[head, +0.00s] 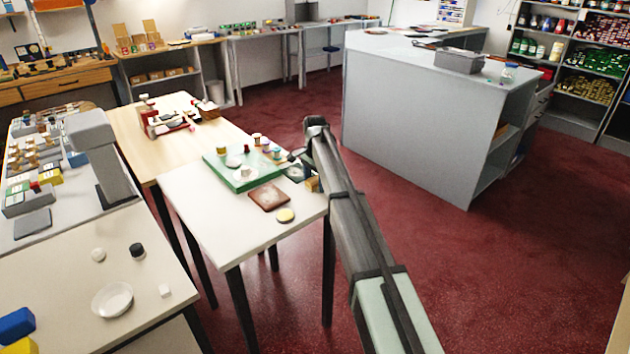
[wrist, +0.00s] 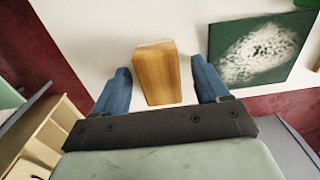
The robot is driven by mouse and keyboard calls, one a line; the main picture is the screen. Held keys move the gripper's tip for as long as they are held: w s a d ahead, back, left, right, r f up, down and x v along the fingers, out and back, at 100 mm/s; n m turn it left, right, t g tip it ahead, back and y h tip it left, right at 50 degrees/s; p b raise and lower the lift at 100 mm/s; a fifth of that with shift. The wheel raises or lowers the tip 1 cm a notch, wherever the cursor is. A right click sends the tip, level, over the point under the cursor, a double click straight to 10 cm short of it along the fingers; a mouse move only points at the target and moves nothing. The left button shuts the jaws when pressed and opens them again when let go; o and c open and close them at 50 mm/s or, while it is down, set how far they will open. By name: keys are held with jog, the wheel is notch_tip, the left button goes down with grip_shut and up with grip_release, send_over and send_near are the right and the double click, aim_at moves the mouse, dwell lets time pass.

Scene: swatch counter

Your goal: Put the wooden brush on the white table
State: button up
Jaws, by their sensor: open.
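The wooden brush (wrist: 158,75) appears in the wrist view as a plain wooden block with a pale far edge. In the head view a small part of it (head: 313,185) shows at the right edge of the white table (head: 215,225), partly hidden by my arm. In the wrist view the white table top (wrist: 85,30) lies behind and around it, and the brush seems to rest there. My gripper (wrist: 164,72) is open, with one blue finger on each side of the brush and visible gaps between. In the head view my gripper (head: 303,162) is over the table's right edge.
A dark green speckled square (wrist: 250,50) lies right of the brush in the wrist view. The white table also holds a green board (head: 240,175) with small items, a brown tile (head: 269,197) and a yellow disc (head: 285,215). Its front left is clear.

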aim_at(315, 180)
jog(key=shift+r, duration=0.15)
notch_tip(315, 180, up, 12)
dwell(0.5)
